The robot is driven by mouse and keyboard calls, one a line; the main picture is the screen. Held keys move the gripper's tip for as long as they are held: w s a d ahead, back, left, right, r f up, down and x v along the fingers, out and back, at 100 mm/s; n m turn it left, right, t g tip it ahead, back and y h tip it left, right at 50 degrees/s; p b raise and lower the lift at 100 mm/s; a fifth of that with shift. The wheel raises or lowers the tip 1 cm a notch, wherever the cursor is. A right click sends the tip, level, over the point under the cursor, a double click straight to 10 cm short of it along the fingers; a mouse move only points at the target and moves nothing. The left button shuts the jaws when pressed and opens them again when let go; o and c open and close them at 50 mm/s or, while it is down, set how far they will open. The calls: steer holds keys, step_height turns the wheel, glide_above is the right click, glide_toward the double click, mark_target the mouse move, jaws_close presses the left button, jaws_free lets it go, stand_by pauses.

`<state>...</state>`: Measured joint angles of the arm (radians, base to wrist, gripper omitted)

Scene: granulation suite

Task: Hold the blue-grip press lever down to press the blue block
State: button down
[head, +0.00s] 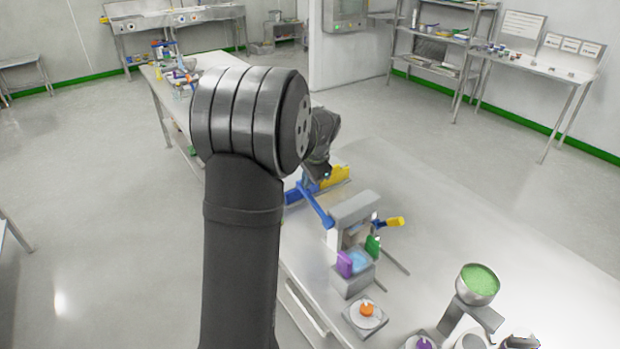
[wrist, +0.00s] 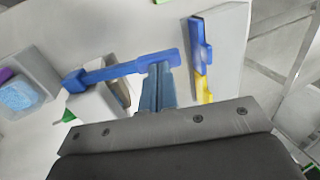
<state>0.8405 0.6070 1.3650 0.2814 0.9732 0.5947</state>
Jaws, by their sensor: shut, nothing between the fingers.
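The press (head: 352,208) stands on the steel table, with its blue-grip lever (head: 316,204) sloping up and left from it. The blue block (head: 357,261) sits at the press's base between a purple piece (head: 344,264) and a green piece (head: 373,246). In the wrist view the lever (wrist: 120,71) runs from the left to my gripper (wrist: 158,70), and the block (wrist: 18,95) shows at the left edge. My gripper is shut and empty, its fingertips at the lever's free end; I cannot tell whether they touch it. My arm hides part of this area in the head view.
A yellow-grip handle (head: 395,221) sticks out right of the press. A blue and yellow piece on a grey block (wrist: 228,50) stands right of my gripper. An orange knob (head: 366,309) and a bowl of green granules (head: 478,282) are nearer.

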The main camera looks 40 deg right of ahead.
steer(key=f+g, duration=0.1)
steer(key=w+f+g, duration=0.1)
steer(key=shift+w+f+g, duration=0.3)
steer(key=shift+f, duration=0.05)
steer(key=shift+w+f+g, duration=0.2)
steer(key=shift+f+g, duration=0.25)
steer(key=shift+f, duration=0.05)
steer(key=shift+w+f+g, duration=0.15)
steer(key=shift+f+g, duration=0.3)
steer(key=shift+f, duration=0.05)
steer(key=shift+a+f, duration=0.15)
steer(key=shift+f, duration=0.75)
stand_by(1.2)
step_height(320, 180, up, 15)
steer(key=w, duration=0.1)
steer(key=shift+w, duration=0.4)
glide_above(302, 189)
steer(key=w+d, duration=0.1)
steer(key=w, duration=0.2)
steer(key=shift+s+d+f, duration=0.1)
steer(key=shift+f, duration=2.75)
